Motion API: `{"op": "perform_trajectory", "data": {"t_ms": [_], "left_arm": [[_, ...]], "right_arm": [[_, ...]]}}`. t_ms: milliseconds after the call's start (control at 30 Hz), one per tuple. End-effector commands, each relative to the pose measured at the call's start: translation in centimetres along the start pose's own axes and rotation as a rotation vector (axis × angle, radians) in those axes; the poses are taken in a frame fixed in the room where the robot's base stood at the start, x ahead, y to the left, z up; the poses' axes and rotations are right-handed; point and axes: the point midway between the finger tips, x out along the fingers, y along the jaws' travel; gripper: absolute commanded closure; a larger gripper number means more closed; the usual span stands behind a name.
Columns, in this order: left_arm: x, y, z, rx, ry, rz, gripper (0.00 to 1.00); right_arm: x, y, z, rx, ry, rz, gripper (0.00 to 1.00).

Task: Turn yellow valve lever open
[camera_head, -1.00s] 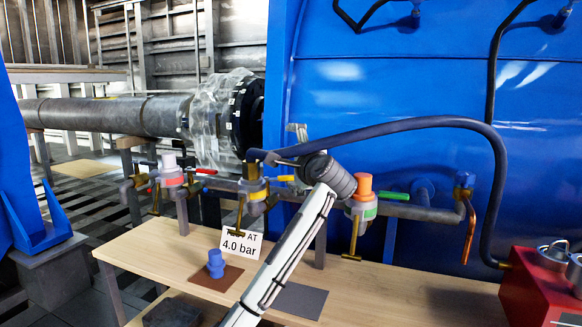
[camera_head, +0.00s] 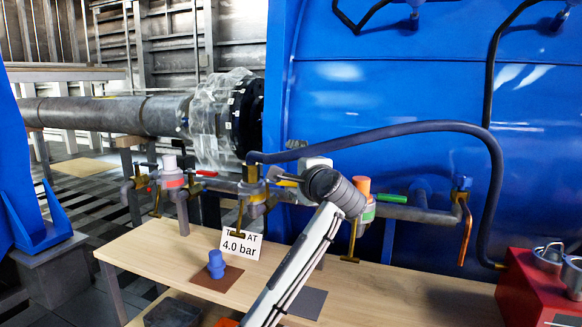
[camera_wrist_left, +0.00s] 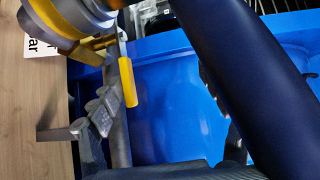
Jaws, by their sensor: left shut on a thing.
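The yellow valve lever (camera_wrist_left: 128,82) shows in the left wrist view as a flat yellow handle on a metal shank, beside the grey finger of my left gripper (camera_wrist_left: 104,115). In the head view, my left gripper (camera_head: 290,179) is at the middle valve (camera_head: 253,191), where it largely hides the lever. It is shut on the lever; the exact contact is hard to see. The valve body (camera_wrist_left: 70,18) is at the top left of the wrist view. My right gripper is not in view.
A dark hose (camera_head: 420,127) arches over the valves and crosses close in the wrist view (camera_wrist_left: 240,70). Valves with a red lever (camera_head: 206,173) and a green lever (camera_head: 392,198) stand either side. A wooden bench (camera_head: 150,250) with a 4.0 bar sign (camera_head: 240,245) is below.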

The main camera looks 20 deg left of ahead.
Motion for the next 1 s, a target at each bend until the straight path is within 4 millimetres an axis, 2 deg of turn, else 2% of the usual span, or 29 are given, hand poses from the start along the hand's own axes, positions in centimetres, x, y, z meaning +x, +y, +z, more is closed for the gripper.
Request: {"op": "perform_trajectory", "data": {"t_ms": [33, 233, 467, 533, 1000], "left_arm": [[-1.2, -2.6, -0.2, -0.026, 0.019, -0.048, 0.45], [-2.7, -2.5, -0.1, -0.028, 0.021, -0.048, 0.46], [-4.3, -2.4, 0.0, -0.029, 0.022, -0.049, 0.52], [-4.7, -2.2, 0.1, -0.029, 0.021, -0.047, 0.70], [-4.8, -1.5, 0.4, -0.022, 0.013, -0.033, 0.70]], "right_arm": [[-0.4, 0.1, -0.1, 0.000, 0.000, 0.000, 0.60], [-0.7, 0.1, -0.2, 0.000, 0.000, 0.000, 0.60], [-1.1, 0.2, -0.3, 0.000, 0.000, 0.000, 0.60], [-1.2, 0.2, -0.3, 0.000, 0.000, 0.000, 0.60], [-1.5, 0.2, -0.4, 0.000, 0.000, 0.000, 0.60]]}}
